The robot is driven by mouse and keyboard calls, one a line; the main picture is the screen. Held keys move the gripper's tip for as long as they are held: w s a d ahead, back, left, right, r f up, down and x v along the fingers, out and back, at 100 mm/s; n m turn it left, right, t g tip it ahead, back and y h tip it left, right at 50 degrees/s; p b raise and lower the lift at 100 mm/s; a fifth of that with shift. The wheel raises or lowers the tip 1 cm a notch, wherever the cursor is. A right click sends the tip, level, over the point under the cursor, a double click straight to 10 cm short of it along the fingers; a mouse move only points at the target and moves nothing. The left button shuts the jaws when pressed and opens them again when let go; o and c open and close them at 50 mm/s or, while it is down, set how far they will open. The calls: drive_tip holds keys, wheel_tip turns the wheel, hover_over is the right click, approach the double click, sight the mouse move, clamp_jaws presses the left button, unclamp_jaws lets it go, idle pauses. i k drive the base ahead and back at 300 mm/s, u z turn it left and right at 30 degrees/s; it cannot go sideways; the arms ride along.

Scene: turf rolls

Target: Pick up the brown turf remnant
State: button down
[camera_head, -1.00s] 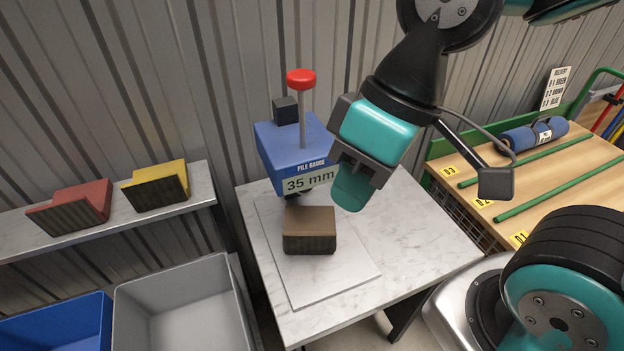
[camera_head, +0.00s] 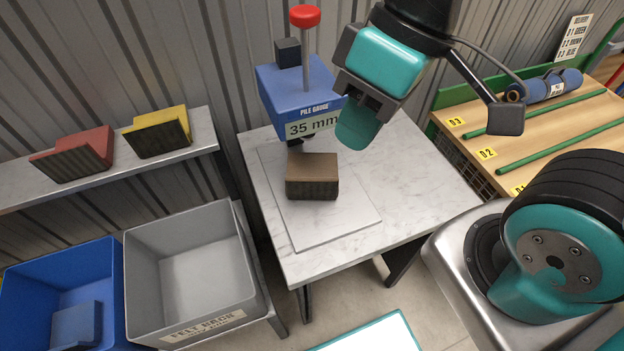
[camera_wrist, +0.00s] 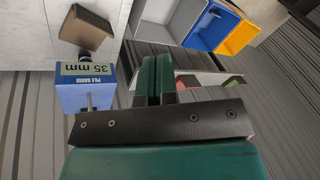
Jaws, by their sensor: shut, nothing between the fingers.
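The brown turf remnant (camera_head: 312,176) is a small block with a brown top and dark sides. It lies on the pale plate (camera_head: 330,225) on the marble-topped table, just in front of the blue pile gauge (camera_head: 292,97) that reads 35 mm. In the wrist view the remnant (camera_wrist: 88,30) is at the upper left, beyond the gauge (camera_wrist: 84,86). My gripper (camera_head: 355,132) is above the table, to the right of the gauge and up and to the right of the remnant, apart from it. Its teal fingers (camera_wrist: 157,78) are together with nothing between them.
A red block (camera_head: 74,155) and a yellow block (camera_head: 158,132) lie on a wall shelf at left. Below are a grey bin (camera_head: 255,268) and a blue bin (camera_head: 112,290) holding a blue piece. At right, a wooden bench (camera_head: 535,125) carries a blue roll (camera_head: 548,86) and green rods.

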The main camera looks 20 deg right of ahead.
sight(312, 170)
drive_tip(key=z, duration=1.6)
drive_tip(key=k, duration=1)
drive_tip(key=u, duration=1.5)
drive_tip(key=i, duration=0.5)
